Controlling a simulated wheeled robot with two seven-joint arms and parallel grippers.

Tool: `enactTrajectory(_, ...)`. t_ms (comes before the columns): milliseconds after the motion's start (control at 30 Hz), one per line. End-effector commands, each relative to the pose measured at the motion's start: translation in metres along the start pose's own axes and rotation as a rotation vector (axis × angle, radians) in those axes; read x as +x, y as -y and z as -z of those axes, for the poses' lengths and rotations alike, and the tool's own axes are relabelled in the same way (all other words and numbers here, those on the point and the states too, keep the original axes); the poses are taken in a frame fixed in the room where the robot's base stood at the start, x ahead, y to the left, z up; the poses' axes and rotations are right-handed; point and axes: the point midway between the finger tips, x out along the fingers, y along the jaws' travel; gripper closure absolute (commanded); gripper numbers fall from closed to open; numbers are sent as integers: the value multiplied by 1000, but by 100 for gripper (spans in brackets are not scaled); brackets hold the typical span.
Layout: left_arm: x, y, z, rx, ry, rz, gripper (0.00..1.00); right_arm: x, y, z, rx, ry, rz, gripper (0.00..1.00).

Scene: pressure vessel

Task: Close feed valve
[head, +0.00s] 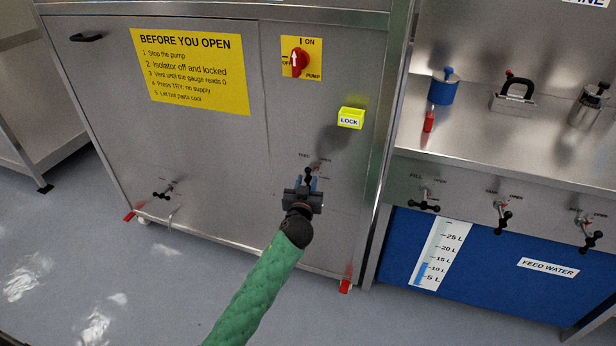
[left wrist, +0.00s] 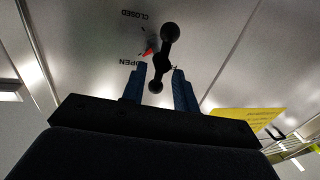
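The feed valve (head: 309,173) is on the lower right of the steel cabinet front, below a partly hidden FEED label. Its black handle with ball ends (left wrist: 169,34) also shows in the left wrist view, standing diagonally. A red pointer (left wrist: 149,50) lies between the CLOSED and OPEN marks, nearer OPEN. My left gripper (head: 305,184) is right in front of the valve. In the left wrist view its blue fingers (left wrist: 160,71) are apart, with the handle's lower ball between them and a gap visible on the sides. My right gripper is not in view.
A yellow LOCK box (head: 351,118) and the red pump switch (head: 298,62) are above the valve. Another small valve (head: 163,193) is at the cabinet's lower left. Several valves, including the fill valve (head: 424,199), line the bench front at right.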

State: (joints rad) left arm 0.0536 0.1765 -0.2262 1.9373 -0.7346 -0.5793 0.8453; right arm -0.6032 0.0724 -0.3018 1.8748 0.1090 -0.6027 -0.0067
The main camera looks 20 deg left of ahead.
Motion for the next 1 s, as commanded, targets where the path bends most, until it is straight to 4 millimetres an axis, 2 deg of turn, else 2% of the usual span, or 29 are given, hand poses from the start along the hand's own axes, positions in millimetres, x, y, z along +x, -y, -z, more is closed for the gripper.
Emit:
enactTrajectory(100,15,0,1,1,-1,0,70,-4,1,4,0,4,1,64)
enactTrajectory(233,24,0,0,2,0,0,70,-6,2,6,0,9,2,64)
enactTrajectory(600,29,0,0,0,1,0,70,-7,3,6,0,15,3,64)
enactTrajectory(633,29,0,0,0,1,0,72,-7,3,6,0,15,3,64)
enactTrajectory(767,29,0,0,0,1,1,98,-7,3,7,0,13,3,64)
enactTrajectory(1000,30,1,-1,5,0,3,100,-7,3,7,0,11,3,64)
